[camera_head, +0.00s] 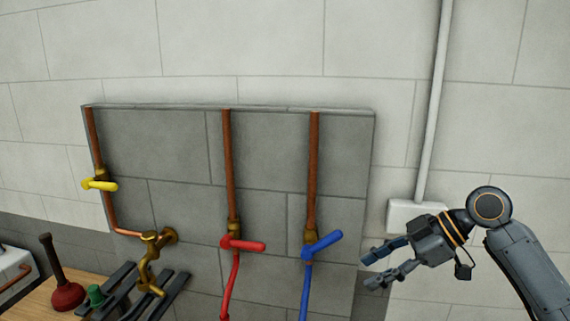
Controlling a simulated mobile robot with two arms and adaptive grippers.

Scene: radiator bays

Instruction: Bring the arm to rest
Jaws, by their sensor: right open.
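My right gripper (372,271) is at the right of the head view, coming in from the right edge. Its fingers point left, are spread apart and hold nothing. It is to the right of the blue valve handle (323,244) and a little lower, with a visible gap between them in the picture. My left gripper does not show.
A grey panel (180,140) carries copper pipes (228,165), a red handle (245,244), a yellow handle (100,185) and a brass tap (150,262). A plunger (66,290) stands at lower left. A white conduit (436,100) runs down the wall to a box.

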